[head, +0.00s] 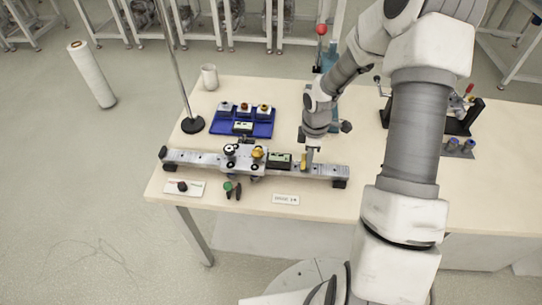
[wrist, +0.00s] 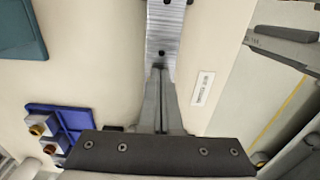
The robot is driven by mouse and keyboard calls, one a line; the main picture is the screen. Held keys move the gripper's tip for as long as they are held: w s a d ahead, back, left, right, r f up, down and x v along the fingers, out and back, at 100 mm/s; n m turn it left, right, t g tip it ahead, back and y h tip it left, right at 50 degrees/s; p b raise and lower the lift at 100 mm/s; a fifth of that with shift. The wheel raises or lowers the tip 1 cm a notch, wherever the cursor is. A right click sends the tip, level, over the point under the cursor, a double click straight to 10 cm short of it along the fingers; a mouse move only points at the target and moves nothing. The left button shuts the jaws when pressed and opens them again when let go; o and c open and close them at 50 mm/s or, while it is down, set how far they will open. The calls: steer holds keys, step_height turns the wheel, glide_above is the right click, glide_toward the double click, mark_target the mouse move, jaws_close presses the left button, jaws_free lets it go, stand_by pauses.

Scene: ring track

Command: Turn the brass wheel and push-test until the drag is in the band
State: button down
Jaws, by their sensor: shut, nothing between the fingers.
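In the head view, a grey rail (head: 328,171) lies across the front of the table. A carriage (head: 243,166) sits on its left half and carries a small brass-coloured wheel (head: 257,153) and a black-and-white knob (head: 230,150). A small display box (head: 279,161) is just right of the wheel. In the wrist view, my gripper (wrist: 160,70) is shut and empty over the rail (wrist: 165,30); contact cannot be told. The wheel is not visible there.
A blue tray (head: 264,130) with several small blocks stands behind the rail; it also shows in the wrist view (wrist: 75,117). A pole on a black base (head: 193,125) is at left.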

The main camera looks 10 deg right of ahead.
mark_target(287, 158)
steer(key=shift+w+a+b, duration=0.2)
steer(key=shift+w+a, duration=0.1)
steer(key=shift+a, duration=0.75)
steer(key=shift+w+a+b, duration=0.2)
steer(key=shift+w+a, duration=0.1)
steer(key=shift+a, duration=0.75)
steer(key=shift+w+a+b, duration=0.2)
steer(key=shift+w+a, duration=0.1)
steer(key=shift+a, duration=0.85)
steer(key=shift+r, duration=0.1)
steer(key=shift+s+d+r+p, duration=0.2)
steer(key=shift+d+r+p, duration=0.35)
steer(key=shift+d+p, duration=0.2)
steer(key=shift+s+d+r+p, duration=0.25)
steer(key=shift+d+r+p, duration=0.2)
steer(key=shift+d, duration=0.3)
steer(key=shift+f, duration=0.1)
step_height(287, 158, up, 7)
steer(key=p, duration=0.5)
steer(key=shift+p, duration=0.35)
